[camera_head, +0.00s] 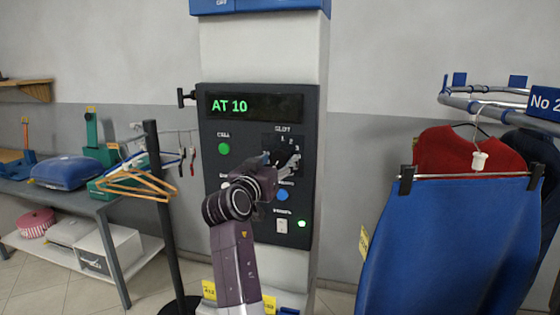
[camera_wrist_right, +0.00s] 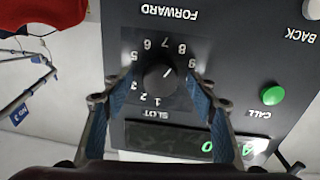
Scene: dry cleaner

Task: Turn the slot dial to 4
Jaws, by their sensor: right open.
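The slot dial (camera_wrist_right: 158,77) is a round black knob on the dark control panel (camera_head: 218,125), with numbers around it, upside down in the wrist view. Its white mark points to the upper right there, toward the 8 and 9 side. In the head view the dial is largely hidden behind my right gripper (camera_head: 279,160); the numbers 1, 2 and 3 show above it. In the wrist view my right gripper (camera_wrist_right: 162,80) is open, its blue-padded fingers on either side of the dial. Whether they touch it I cannot tell. My left gripper is out of view.
The display (camera_head: 255,106) reads "AT 10". A green call button (camera_head: 223,148), a blue button (camera_head: 282,195) and a white switch (camera_head: 281,227) share the panel. A black post with hangers (camera_head: 140,180) stands left; a rail with blue clothing (camera_head: 450,245) is right.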

